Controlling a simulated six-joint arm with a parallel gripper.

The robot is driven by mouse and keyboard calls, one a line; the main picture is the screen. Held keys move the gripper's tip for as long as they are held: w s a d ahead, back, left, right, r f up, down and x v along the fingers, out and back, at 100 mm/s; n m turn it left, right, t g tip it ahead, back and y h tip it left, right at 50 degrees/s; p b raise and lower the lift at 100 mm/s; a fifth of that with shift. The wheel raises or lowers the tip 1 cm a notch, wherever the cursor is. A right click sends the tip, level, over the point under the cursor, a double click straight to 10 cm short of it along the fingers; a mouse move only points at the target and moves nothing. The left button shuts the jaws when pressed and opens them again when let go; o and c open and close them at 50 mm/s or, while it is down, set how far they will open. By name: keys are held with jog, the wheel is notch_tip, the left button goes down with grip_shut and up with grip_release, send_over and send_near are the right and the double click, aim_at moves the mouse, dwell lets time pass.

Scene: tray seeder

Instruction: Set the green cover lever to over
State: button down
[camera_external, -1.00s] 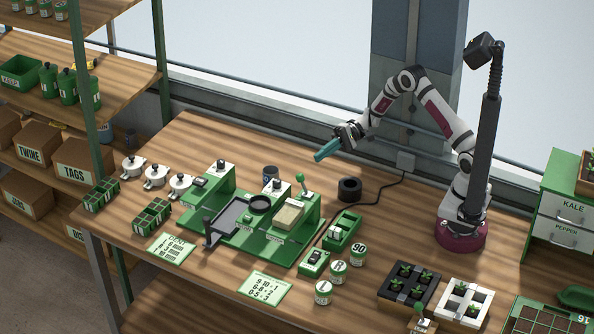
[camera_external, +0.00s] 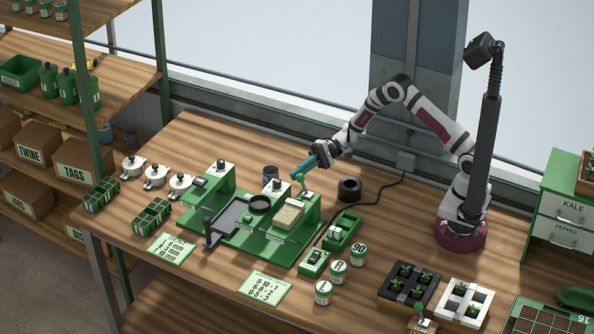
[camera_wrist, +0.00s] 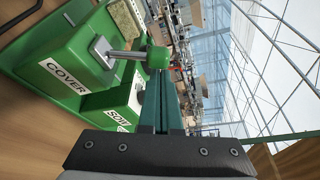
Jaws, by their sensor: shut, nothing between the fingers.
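The green cover lever (camera_wrist: 158,57) has a round green knob on a metal rod, rising from a green housing labelled COVER (camera_wrist: 70,74) in the wrist view. In the external view the lever knob (camera_external: 298,177) stands at the back right of the green seeder (camera_external: 290,252). My gripper (camera_external: 295,176) is shut and empty, its teal fingers at the knob. In the wrist view the fingers (camera_wrist: 162,75) reach up to the knob's lower side. I cannot tell whether they touch it.
A SOW label (camera_wrist: 118,118) marks the neighbouring housing in the wrist view. A black round spool (camera_external: 349,189) and a green switch box (camera_external: 342,231) stand right of the seeder. Several labelled tins, including one marked 90 (camera_external: 357,254), stand in front.

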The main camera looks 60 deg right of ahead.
aim_at(302, 175)
jog(key=shift+s+r+n, duration=0.2)
jog(key=shift+s+n, duration=0.1)
jog(key=shift+n, duration=0.3)
jog(key=shift+s+r+n+t+y, duration=0.2)
jog(key=shift+s+n+t+y, duration=0.15)
jog(key=shift+n, duration=0.35)
jog(key=shift+s+r+n+y, duration=0.25)
jog(key=shift+s+n+y, duration=0.2)
jog(key=shift+s+n, duration=0.55)
jog(key=shift+r+n, duration=0.1)
jog(key=shift+n, duration=0.3)
jog(key=shift+s, duration=1.1)
jog(key=shift+s, duration=0.15)
jog(key=f+v, duration=0.1)
jog(key=v, duration=0.9)
jog(key=shift+f, duration=0.2)
